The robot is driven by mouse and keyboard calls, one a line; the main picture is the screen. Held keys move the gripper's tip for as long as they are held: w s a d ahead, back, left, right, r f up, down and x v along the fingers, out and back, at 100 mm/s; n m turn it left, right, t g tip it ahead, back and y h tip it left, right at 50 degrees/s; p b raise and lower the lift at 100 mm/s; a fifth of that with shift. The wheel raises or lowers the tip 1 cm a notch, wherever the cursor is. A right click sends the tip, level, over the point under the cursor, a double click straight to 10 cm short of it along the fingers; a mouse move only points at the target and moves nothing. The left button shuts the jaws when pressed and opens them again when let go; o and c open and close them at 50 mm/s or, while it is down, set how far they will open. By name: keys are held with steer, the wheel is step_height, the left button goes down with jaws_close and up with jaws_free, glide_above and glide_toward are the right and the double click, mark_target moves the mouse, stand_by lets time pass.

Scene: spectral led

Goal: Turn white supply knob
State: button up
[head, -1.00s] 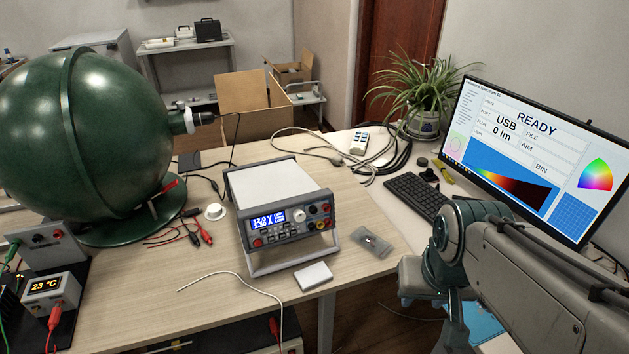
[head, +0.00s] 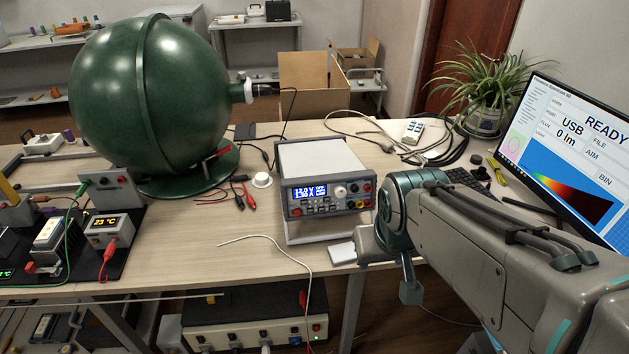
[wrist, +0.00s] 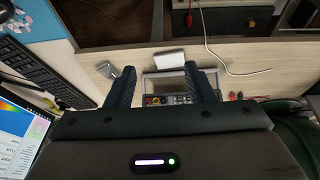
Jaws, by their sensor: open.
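The power supply (head: 312,165) stands on the wooden bench with its lit blue display facing me. Its white knob (head: 340,192) is on the front panel, right of the display. The knob's turned position is too small to read. My gripper (wrist: 160,70) is open and empty in the wrist view, a finger on each side. The supply's front panel (wrist: 172,99) shows beyond and between the fingers, partly hidden by them. I cannot make out the knob clearly there. In the head view my arm reaches in from the right, and its gripper end cannot be made out.
A white box (head: 342,253) lies at the bench front by the supply, near a loose white cable (head: 275,241). A green sphere (head: 150,95) stands left, the monitor (head: 570,150) right. Red and black leads (head: 238,195) lie left of the supply.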

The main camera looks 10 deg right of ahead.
steer(key=w+d+f+n+t+h+b, duration=0.2)
steer(key=w+d+f+t+b, duration=0.3)
steer(key=w, duration=0.3)
steer(key=n+t+y+b, duration=0.85)
steer(key=n+b, duration=0.45)
steer(key=b, duration=0.2)
glide_toward(342, 194)
steer(key=b+x, duration=0.1)
steer(key=x, duration=0.7)
steer(key=shift+w, duration=0.1)
steer(key=c, duration=1)
